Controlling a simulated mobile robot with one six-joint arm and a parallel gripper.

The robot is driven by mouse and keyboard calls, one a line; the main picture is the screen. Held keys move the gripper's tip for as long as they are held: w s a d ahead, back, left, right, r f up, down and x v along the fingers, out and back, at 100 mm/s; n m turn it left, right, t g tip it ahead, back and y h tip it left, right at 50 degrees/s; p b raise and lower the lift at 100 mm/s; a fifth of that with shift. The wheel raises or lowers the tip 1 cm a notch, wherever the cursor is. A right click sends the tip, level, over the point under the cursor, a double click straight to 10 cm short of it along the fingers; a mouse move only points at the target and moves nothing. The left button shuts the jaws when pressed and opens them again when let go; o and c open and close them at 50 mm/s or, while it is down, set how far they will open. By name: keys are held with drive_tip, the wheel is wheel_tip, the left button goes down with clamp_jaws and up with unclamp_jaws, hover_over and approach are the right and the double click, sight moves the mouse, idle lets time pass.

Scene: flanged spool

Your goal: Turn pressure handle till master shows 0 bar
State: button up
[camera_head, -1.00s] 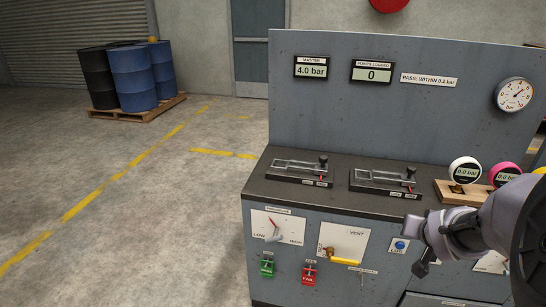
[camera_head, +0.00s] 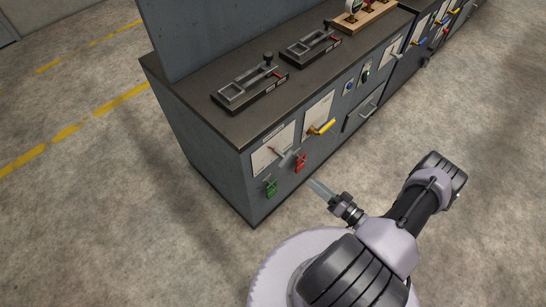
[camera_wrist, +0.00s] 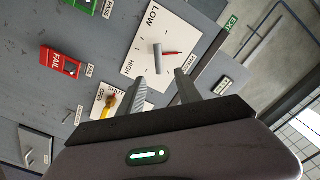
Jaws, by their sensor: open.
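The pressure handle, a light grey lever with a red pointer, sits on a white LOW–HIGH plate on the cabinet front. The handle (camera_wrist: 157,58) is seen closely in the wrist view, its red pointer toward the pressure label, between LOW and HIGH. In the head view the handle (camera_head: 279,152) is small. My gripper (camera_wrist: 160,82) is open and empty; in the wrist view its fingers point toward the handle, with no contact visible. In the head view my gripper (camera_head: 320,188) is in front of the cabinet, apart from it. The master display is out of view now.
Two clamp fixtures stand on the bench top (camera_head: 205,112). The floor (camera_head: 120,220) left of the cabinet is clear.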

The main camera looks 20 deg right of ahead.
sight(284, 156)
drive_tip(key=b+x, duration=0.1)
drive_tip(key=x, duration=0.7)
drive_tip(key=b+x, duration=0.2)
drive_tip(key=x, duration=0.6)
drive_tip(key=shift+w+d+f, duration=0.1)
drive_tip(key=shift+w+d, duration=0.1)
drive_tip(key=shift+c, duration=0.2)
